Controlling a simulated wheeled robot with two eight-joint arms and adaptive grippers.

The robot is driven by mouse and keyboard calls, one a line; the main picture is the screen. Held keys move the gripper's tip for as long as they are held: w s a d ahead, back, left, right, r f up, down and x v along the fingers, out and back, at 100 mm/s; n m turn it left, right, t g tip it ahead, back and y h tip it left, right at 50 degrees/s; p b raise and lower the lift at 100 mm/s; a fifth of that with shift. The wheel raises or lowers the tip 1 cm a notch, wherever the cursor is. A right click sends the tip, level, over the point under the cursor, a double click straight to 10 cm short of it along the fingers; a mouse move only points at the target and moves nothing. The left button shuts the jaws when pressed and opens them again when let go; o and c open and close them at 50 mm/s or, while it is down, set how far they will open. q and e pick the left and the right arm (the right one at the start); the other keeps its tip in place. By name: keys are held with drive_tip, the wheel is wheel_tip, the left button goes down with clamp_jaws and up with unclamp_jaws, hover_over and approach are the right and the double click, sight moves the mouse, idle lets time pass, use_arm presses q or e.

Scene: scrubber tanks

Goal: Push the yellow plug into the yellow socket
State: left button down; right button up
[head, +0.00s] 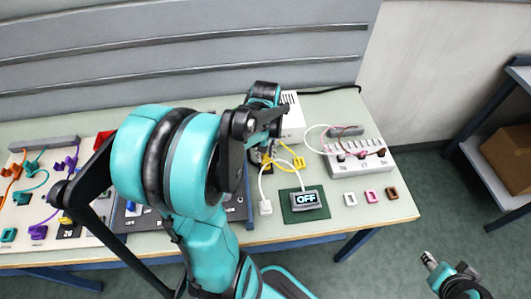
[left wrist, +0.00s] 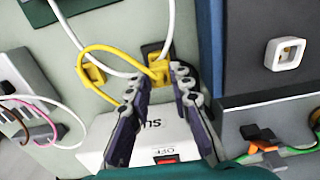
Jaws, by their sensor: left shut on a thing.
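My left gripper (head: 262,152) reaches over the table from above, beside the white supply box (head: 292,120). In the left wrist view its two fingers (left wrist: 160,82) are closed on the yellow plug (left wrist: 157,70). A yellow cable (left wrist: 103,92) loops from the plug's area toward the supply box. A second yellow piece, apparently the yellow socket (left wrist: 92,74), lies apart from the fingers; it also shows in the head view (head: 299,163). A dark block (left wrist: 150,50) sits right behind the held plug; contact is unclear. My right gripper (head: 430,260) is at the lower right, away from the table.
White, pink and brown sockets (head: 371,195) line the front. A blue-edged tray (head: 235,212) lies left, partly behind my arm.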

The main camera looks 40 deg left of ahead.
use_arm(q)
drive_tip(key=shift+f, duration=0.1)
drive_tip(key=shift+f+b, duration=0.8)
drive_tip(key=shift+f, duration=0.1)
drive_tip(key=c, duration=0.8)
unclamp_jaws()
wheel_tip(320, 180, up, 9)
drive_tip(key=p, duration=0.7)
drive_tip(key=shift+f, duration=0.2)
